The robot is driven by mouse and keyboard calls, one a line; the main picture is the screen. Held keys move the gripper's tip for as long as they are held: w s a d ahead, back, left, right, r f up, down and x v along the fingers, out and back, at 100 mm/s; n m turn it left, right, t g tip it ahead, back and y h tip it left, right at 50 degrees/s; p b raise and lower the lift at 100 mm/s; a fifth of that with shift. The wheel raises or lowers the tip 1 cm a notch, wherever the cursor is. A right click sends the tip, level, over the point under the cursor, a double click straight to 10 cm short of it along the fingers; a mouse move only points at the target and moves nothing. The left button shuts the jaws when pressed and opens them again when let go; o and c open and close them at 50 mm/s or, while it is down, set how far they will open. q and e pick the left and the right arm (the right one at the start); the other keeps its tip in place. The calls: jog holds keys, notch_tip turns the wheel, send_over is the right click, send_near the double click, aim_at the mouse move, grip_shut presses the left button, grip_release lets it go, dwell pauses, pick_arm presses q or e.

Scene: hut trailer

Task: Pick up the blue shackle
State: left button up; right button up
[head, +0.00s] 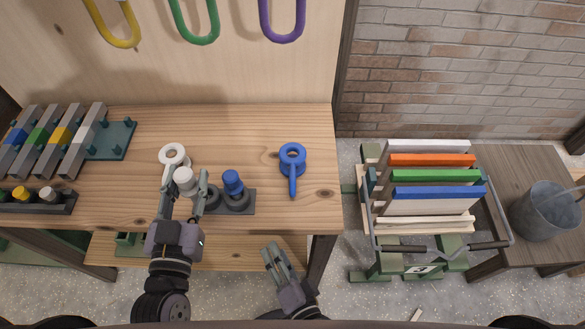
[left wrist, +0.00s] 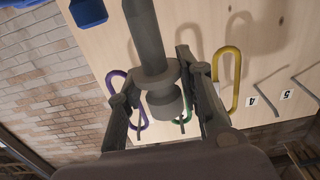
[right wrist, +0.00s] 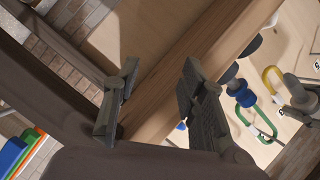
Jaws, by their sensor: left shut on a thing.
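A blue ring with a stem (head: 292,165) lies on the bench, apart from both grippers. My left gripper (head: 186,188) is shut on a white-topped piece (head: 185,177) over the bench; a grey stem with a flange (left wrist: 153,50) shows between its fingers in the left wrist view. My right gripper (head: 274,250) is open and empty by the bench's front edge (right wrist: 185,70).
Yellow (head: 118,38), green (head: 200,35) and purple (head: 283,30) shackles hang on the board. A white ring (head: 173,153) and a blue-topped post (head: 232,182) are near my left gripper. A rack of coloured boards (head: 430,190) and a bucket (head: 543,212) stand right.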

notch_tip(320, 180, up, 10)
jog(key=a+m+t, duration=0.1)
jog(key=m+t, duration=0.2)
jog(key=m, duration=0.1)
jog(key=m+h, duration=0.7)
jog(key=m, duration=1.7)
send_near(293, 182)
jog(key=f, duration=0.1)
jog(key=shift+m+t, duration=0.3)
jog(key=w, duration=1.2)
jog(key=shift+s, duration=0.1)
jog(key=shift+c, duration=0.5)
grip_shut()
